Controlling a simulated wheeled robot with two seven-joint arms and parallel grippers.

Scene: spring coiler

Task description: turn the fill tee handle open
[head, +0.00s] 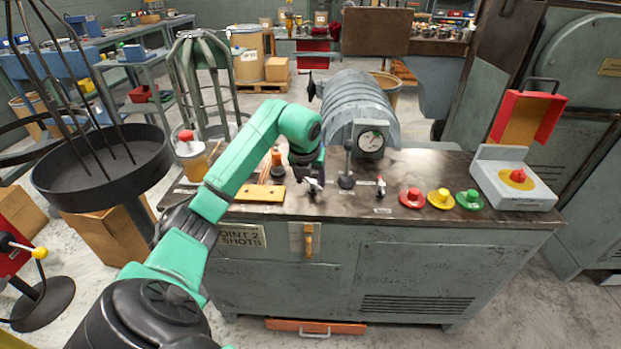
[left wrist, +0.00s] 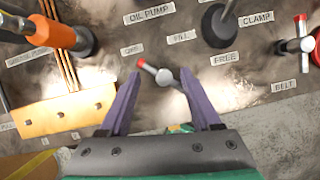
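The fill tee handle (left wrist: 165,76) is a small silver crossbar with a red end, below the FILL label (left wrist: 181,37) in the left wrist view. Its bar lies slanted, with the red end at upper left. In the head view the tee handle (head: 315,185) shows small at the bench's front, partly hidden by my gripper. My left gripper (left wrist: 162,84) has its two purple fingers spread, with the tee handle between the tips. I cannot tell whether a finger touches it. In the head view my left gripper (head: 308,168) points down over the bench. My right gripper is not in view.
A second tee handle (left wrist: 301,45) stands to the right by the BELT label. A black lever base (left wrist: 219,25) and an orange-gripped lever (left wrist: 58,34) are nearby, with a yellow plate (left wrist: 55,113) at left. Red, yellow and green buttons (head: 440,198) sit on the bench (head: 350,208) farther right.

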